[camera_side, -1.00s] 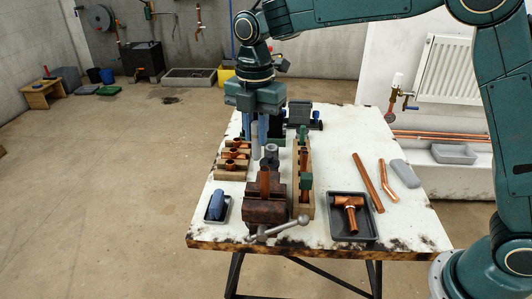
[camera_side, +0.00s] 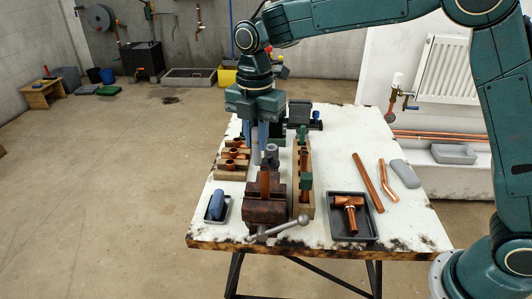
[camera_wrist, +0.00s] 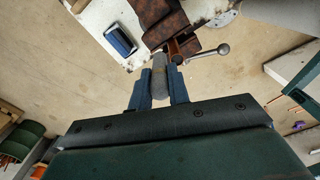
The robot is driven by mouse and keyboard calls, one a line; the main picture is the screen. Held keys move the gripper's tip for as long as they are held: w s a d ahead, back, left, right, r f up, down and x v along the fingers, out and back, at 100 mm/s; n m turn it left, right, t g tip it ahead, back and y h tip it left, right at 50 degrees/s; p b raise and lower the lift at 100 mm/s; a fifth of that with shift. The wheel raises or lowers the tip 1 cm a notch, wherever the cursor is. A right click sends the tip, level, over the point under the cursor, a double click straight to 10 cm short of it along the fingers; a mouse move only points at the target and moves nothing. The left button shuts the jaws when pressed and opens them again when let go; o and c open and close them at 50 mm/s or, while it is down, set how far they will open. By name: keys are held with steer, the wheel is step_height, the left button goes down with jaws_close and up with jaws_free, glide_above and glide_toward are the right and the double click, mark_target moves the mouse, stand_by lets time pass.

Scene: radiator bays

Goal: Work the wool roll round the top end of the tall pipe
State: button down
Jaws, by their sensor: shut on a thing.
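My gripper (camera_side: 262,146) points down over the back part of the workbench, behind the vise. It is shut on the grey wool roll (camera_wrist: 159,80), which stands out between the two blue fingers in the wrist view; its lower part shows in the side view (camera_side: 256,153). An upright copper pipe (camera_side: 264,184), which looks like the tall pipe, stands at the rusty vise (camera_side: 266,211). It shows just past the roll's far end in the wrist view (camera_wrist: 174,49). The roll looks beside or behind the pipe, not around it. I cannot tell whether they touch.
A wooden rack with copper fittings (camera_side: 303,187) stands right of the vise, and fittings on wooden blocks (camera_side: 233,160) stand left. A small tray with a blue item (camera_side: 216,206) and a dark tray with a copper tee (camera_side: 351,216) flank the front. The vise handle (camera_side: 291,224) sticks out.

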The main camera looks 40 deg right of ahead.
mark_target(257, 164)
steer(key=shift+f, duration=1.2)
steer(key=shift+f, duration=0.35)
steer(key=shift+s, duration=0.3)
